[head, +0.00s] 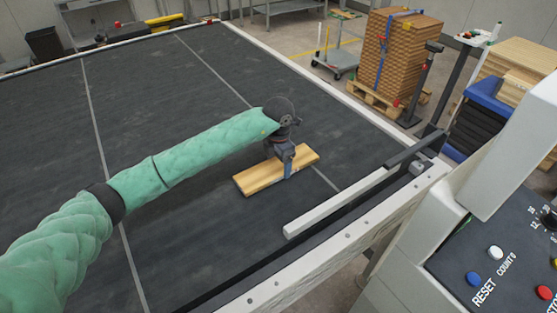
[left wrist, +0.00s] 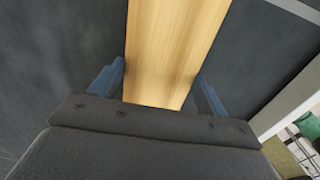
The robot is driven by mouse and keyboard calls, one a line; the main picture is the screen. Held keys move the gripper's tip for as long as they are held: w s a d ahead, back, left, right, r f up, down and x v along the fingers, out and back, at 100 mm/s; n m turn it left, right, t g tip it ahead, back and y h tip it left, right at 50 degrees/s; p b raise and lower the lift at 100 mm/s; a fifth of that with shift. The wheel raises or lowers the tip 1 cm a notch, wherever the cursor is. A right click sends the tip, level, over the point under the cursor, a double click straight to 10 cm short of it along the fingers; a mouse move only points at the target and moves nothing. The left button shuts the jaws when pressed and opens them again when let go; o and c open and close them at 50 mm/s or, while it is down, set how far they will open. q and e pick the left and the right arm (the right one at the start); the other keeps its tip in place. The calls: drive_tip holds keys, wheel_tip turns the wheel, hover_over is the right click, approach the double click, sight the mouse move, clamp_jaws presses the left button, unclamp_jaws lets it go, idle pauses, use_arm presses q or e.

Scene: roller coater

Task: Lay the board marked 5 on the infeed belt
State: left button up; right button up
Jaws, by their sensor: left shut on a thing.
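A light wooden board (head: 262,177) lies at or just above the dark infeed belt (head: 190,230), near its right side; I cannot tell whether it touches the belt. No number shows on the part I see. My left gripper (head: 286,168) is over the board with its fingers down across the board's width, shut on it. In the left wrist view the board (left wrist: 172,50) runs away between the two blue fingers (left wrist: 160,85). My right gripper is not in view.
A pale guide bar (head: 335,203) lies along the belt's right side, right of the board. A control panel (head: 500,265) with buttons stands at the lower right. Stacked boards (head: 400,55) stand on a pallet beyond the belt. The belt to the left of the board is clear.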

use_arm(q)
drive_tip(key=shift+f, duration=0.25)
drive_tip(key=o, duration=1.3)
drive_tip(key=shift+c, duration=0.2)
